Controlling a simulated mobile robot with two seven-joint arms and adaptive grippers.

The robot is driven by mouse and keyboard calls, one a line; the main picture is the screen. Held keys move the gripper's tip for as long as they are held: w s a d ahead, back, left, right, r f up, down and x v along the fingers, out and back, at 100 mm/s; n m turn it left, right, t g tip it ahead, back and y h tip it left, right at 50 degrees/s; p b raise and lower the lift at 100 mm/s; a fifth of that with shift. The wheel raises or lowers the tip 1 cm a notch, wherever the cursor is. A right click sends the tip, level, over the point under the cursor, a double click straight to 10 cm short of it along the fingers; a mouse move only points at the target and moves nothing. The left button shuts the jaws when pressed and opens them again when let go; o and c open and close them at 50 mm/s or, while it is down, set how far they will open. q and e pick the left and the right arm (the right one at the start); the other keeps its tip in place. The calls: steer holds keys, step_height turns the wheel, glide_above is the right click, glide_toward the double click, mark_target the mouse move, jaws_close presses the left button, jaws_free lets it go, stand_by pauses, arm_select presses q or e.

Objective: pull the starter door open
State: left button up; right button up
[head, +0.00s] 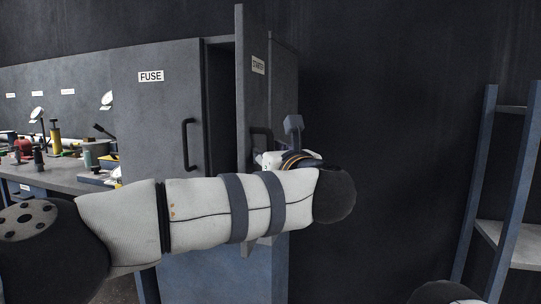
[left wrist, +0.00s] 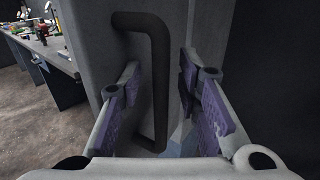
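The starter door (head: 256,30) stands ajar in the head view, its edge swung out from the grey cabinet with a dark gap on its left. Its dark handle (head: 262,134) is partly hidden behind my left arm. In the left wrist view the long black bar handle (left wrist: 158,75) stands upright between the two purple-padded fingers of my left gripper (left wrist: 164,95). The fingers are open, with visible space on both sides of the bar. In the head view my left gripper (head: 272,160) is mostly hidden by its wrist. My right gripper is out of view.
The fuse door (head: 160,110) with its own handle (head: 188,145) is left of the starter door and looks shut. A workbench (head: 60,175) with several small items stands at the far left. A blue-framed rack (head: 475,180) stands at the right. Open floor lies between.

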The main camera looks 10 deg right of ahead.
arm_select(q)
steer(key=shift+s, duration=0.1)
